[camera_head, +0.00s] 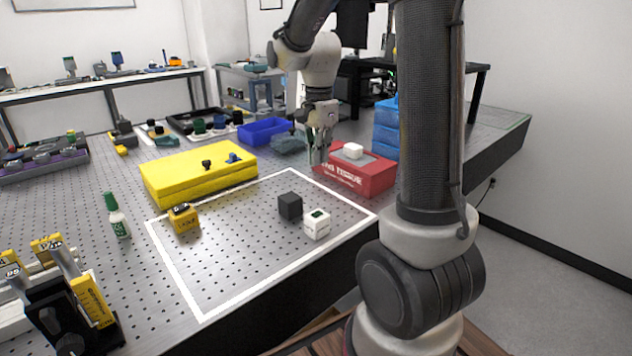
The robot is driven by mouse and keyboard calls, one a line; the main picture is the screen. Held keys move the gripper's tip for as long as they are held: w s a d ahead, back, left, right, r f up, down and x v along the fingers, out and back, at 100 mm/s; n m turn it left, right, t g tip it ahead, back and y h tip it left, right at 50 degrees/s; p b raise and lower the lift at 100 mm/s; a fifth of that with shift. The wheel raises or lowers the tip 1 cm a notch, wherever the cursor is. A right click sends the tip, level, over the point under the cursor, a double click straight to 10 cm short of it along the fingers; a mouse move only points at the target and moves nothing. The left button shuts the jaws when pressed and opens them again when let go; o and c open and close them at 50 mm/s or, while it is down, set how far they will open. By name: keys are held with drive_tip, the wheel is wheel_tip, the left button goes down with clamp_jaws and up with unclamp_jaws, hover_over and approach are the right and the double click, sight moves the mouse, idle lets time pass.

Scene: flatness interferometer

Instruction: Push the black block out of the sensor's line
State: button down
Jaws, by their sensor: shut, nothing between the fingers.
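The black block (290,206) sits on the perforated metal table inside a white outlined area. A white cube with a dark green top patch (317,224) stands just in front of it to the right, close to it. A yellow box-shaped device with a dark top (184,218), possibly the sensor, stands at the left side of the outlined area. My gripper (319,160) points down, shut and empty, above the far right part of the outline, behind and to the right of the black block and apart from it.
A red box (356,174) with a white item on top stands close to the right of my gripper. A yellow case (200,172) lies behind the outline. A green-capped bottle (117,217) stands left. The outlined area's front left is clear.

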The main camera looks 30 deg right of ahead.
sight(295, 194)
wheel_tip(295, 194, down, 10)
drive_tip(key=shift+r, duration=0.15)
drive_tip(key=a, duration=0.2)
drive_tip(key=shift+s+a, duration=0.25)
drive_tip(key=shift+a, duration=0.05)
drive_tip(key=shift+s+a, duration=0.15)
drive_tip(key=shift+a, duration=0.55)
drive_tip(key=shift+a, duration=0.1)
drive_tip(key=a, duration=0.2)
drive_tip(key=s+a, duration=0.1)
drive_tip(key=a, duration=0.4)
drive_tip(key=shift+s+a, duration=0.25)
drive_tip(key=shift+a, duration=0.05)
drive_tip(key=d, duration=0.2)
drive_tip(key=w+d+r, duration=0.1)
drive_tip(key=d, duration=0.1)
drive_tip(key=shift+d, duration=0.1)
wheel_tip(295, 194, up, 9)
drive_tip(key=shift+s+r, duration=0.1)
